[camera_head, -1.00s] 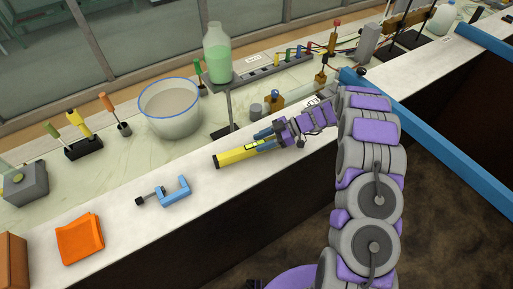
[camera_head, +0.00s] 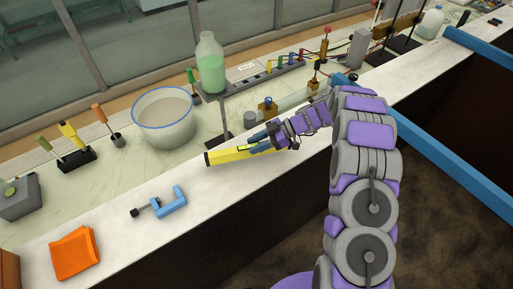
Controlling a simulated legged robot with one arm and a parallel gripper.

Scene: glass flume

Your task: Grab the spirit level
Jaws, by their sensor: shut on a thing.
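The spirit level is a yellow bar (camera_head: 226,156) at the front of the white bench, in the middle of the head view. Its left end sticks out of my gripper (camera_head: 262,143). My gripper is shut on the level's right part, with blue-grey fingers along it. The fingers hide much of that part. The level appears slightly raised off the bench top, though the exact gap is hard to tell.
A blue clamp (camera_head: 160,203) and an orange cloth (camera_head: 75,253) lie on the bench at left. Behind stand a white bucket (camera_head: 166,130), a bottle of green liquid (camera_head: 211,72) and several tools in holders. A blue beam (camera_head: 440,155) runs at right.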

